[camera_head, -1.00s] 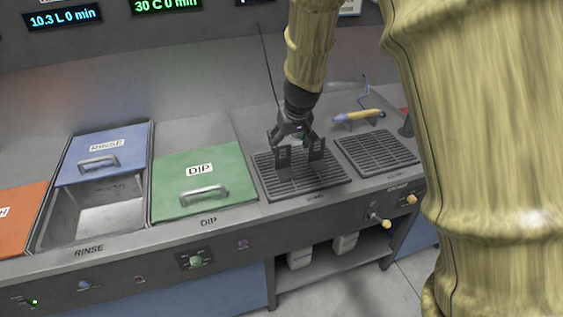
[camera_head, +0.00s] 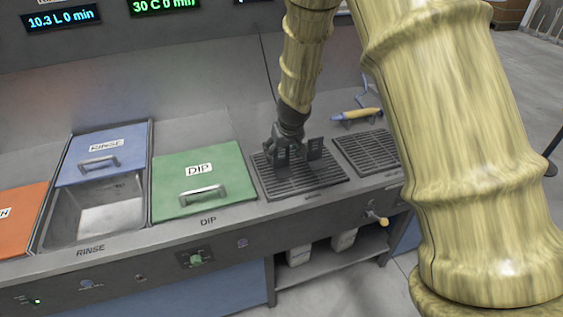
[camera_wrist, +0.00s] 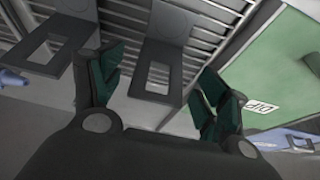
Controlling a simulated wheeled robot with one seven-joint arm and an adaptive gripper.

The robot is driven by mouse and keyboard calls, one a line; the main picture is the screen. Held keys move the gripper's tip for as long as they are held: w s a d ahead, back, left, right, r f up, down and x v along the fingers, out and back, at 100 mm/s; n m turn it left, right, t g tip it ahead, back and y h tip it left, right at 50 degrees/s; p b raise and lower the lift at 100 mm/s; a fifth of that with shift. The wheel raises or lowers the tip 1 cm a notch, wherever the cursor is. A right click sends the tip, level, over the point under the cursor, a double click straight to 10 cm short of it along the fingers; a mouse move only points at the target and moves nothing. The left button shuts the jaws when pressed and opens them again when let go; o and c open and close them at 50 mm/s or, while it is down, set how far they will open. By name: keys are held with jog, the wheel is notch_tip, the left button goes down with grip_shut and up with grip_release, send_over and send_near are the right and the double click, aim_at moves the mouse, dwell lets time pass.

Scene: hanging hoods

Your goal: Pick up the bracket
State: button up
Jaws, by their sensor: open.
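Two dark grey brackets, each an angled plate with a rectangular hole, stand on the slatted drain grate. In the head view one bracket (camera_head: 282,160) is on the left, nearer the green DIP lid, and the other (camera_head: 315,149) is on the right. My gripper (camera_head: 287,139) is low at the left bracket, partly behind it. In the wrist view that bracket (camera_wrist: 172,24) lies between my spread, dark green padded fingers (camera_wrist: 160,78), with space on both sides. The other bracket (camera_wrist: 70,12) is outside the left finger. My gripper is open and holds nothing; contact cannot be told.
The drain grate (camera_head: 330,183) adjoins the green DIP lid (camera_head: 205,172) with its raised handle. A second grate (camera_head: 367,152) lies right, with a yellow-handled tool (camera_head: 356,114) behind it. The open RINSE basin (camera_head: 110,198) is farther left.

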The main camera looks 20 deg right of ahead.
jog(key=shift+x, duration=1.5)
jog(key=shift+d+r, duration=0.1)
grip_shut()
